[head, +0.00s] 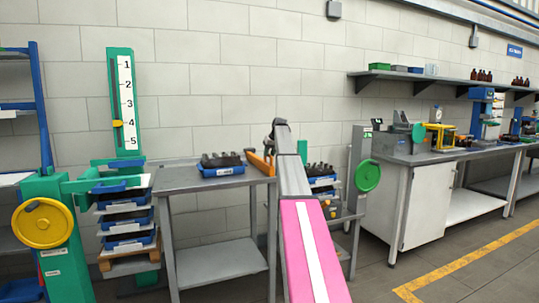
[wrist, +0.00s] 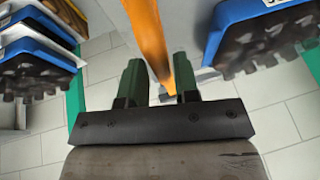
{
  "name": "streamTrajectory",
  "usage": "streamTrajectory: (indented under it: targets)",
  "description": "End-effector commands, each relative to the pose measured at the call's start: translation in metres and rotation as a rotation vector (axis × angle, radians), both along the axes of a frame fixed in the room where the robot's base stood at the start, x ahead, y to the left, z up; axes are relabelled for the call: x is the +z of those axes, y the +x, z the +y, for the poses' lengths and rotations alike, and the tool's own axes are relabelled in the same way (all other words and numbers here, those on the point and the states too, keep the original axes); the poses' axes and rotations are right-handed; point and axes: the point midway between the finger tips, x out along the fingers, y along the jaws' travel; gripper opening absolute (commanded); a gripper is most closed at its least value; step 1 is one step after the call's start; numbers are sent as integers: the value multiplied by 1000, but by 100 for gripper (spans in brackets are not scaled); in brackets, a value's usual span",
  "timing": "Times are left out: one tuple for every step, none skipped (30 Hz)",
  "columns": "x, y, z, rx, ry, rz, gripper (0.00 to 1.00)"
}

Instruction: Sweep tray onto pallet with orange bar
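A blue tray (head: 222,171) of dark bottles stands on the grey metal table (head: 186,182), towards its right part. It also shows in the wrist view at the upper right (wrist: 240,35). In the head view the bar (head: 261,163) lies just right of the tray, over the table's right edge; contact with the tray cannot be told. My arm hides most of the gripper there. The wooden pallet (head: 128,262) is under a stack of blue trays (head: 128,220) left of the table.
A green lift post (head: 120,90) with a numbered scale and yellow pointer near 4 stands behind the stack. A yellow handwheel (head: 43,223) is at the far left. Another rack with a green wheel (head: 367,176) and a workbench (head: 432,156) are at the right. The table's left part is bare.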

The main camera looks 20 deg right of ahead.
Motion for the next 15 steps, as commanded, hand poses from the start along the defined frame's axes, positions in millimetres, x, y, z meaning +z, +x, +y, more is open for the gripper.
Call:
streamTrajectory:
  targets:
    - [0,0,0,0,0,0,12]
    - [0,0,0,0,0,0,2]
    - [0,0,0,0,0,0,0]
    - [0,0,0,0,0,0,0]
    - [0,0,0,0,0,0,0]
    - [0,0,0,0,0,0,0]
    - [0,0,0,0,0,0,0]
    - [0,0,1,0,0,0,0]
    - [0,0,2,0,0,0,0]
    - [0,-1,4,0,0,0,0]
    - [0,-1,7,1,1,1,0]
    - [0,-1,11,1,1,1,0]
    - [0,-1,15,1,1,1,0]
    - [0,-1,19,3,1,1,0]
    - [0,-2,26,3,1,0,0]
